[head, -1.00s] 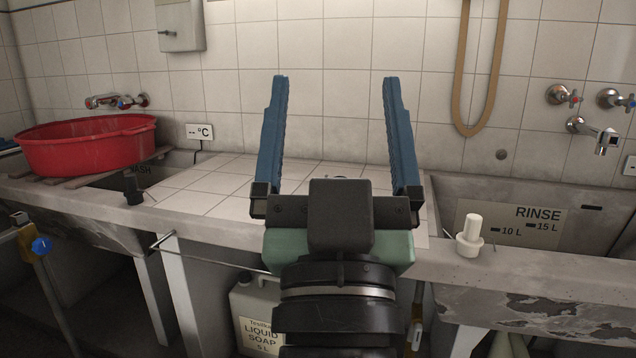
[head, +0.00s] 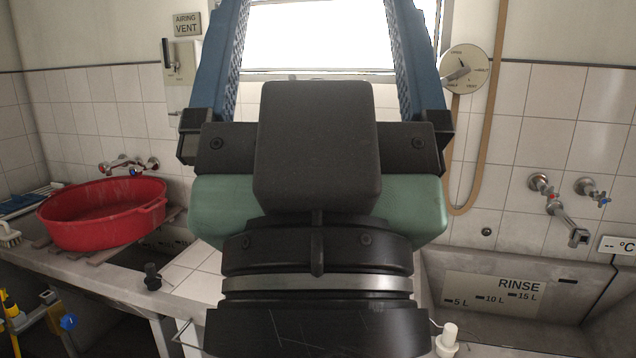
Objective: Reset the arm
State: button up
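My gripper (head: 325,15) is large in the middle of the head view, pointing up. Its two blue fingers stand wide apart with nothing between them, and the bright window shows through the gap. The fingertips run past the top edge of the picture. The gripper hides most of the tiled ledge between the two basins.
A red tub (head: 103,218) rests on wooden slats over the left basin. The concrete rinse basin (head: 470,262) is at the right, with a white plug (head: 447,340) on its front rim.

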notch_tip(320, 180, up, 14)
jog(key=p, duration=1.1)
jog(key=shift+p, duration=0.4)
